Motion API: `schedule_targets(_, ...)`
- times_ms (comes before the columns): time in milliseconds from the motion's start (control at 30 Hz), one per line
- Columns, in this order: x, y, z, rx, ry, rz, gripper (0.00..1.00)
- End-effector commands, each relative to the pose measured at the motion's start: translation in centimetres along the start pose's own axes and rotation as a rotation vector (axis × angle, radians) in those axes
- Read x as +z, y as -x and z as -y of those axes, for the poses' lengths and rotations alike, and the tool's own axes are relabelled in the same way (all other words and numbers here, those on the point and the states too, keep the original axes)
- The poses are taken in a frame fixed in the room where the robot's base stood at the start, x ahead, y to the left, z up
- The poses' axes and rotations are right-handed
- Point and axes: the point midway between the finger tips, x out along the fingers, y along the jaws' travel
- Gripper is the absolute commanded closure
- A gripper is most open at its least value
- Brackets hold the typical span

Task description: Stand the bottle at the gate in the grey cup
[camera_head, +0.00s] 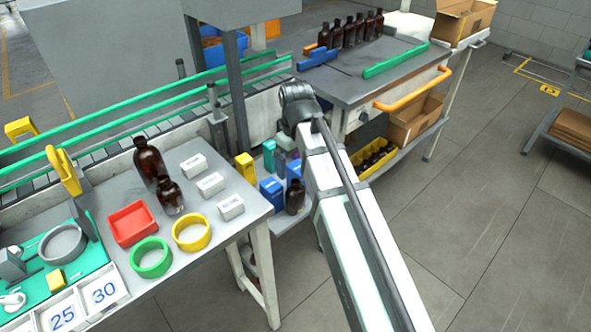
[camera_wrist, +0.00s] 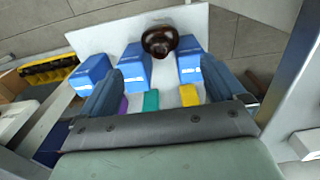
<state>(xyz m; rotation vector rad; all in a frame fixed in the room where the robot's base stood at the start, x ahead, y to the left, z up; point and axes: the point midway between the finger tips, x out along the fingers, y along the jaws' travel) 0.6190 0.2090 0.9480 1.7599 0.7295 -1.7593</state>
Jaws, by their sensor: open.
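The grey cup (camera_head: 62,244), a round open ring shape, stands on the green mat at the left of the near table. A yellow arch (camera_head: 63,170), possibly the gate, stands at the conveyor edge. Two brown bottles stand upright on the near table: a taller one (camera_head: 148,158) farther back and a shorter one (camera_head: 169,194). I cannot tell which bottle is the gate one. My gripper (camera_wrist: 163,88) is open and empty in the wrist view, above a low shelf. The head view does not show my gripper.
A red tray (camera_head: 132,223), green ring (camera_head: 151,257), yellow ring (camera_head: 191,233) and several white boxes (camera_head: 211,184) crowd the near table. Blue boxes (camera_wrist: 133,66) stand on the low shelf. Several bottles (camera_head: 349,31) line the back bench. A green-railed conveyor (camera_head: 100,150) borders the table.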

Motion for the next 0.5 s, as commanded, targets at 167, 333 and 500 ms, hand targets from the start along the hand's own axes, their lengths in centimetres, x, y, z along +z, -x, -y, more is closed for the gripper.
schedule_targets(167, 0.01, 0.83, 0.0, 0.0, 0.0, 0.0, 0.0)
schedule_targets(333, 0.03, 0.94, 0.01, 0.0, 0.0, 0.001, 0.0)
schedule_targets(500, 0.02, 0.92, 0.01, 0.0, 0.0, 0.0, 0.0)
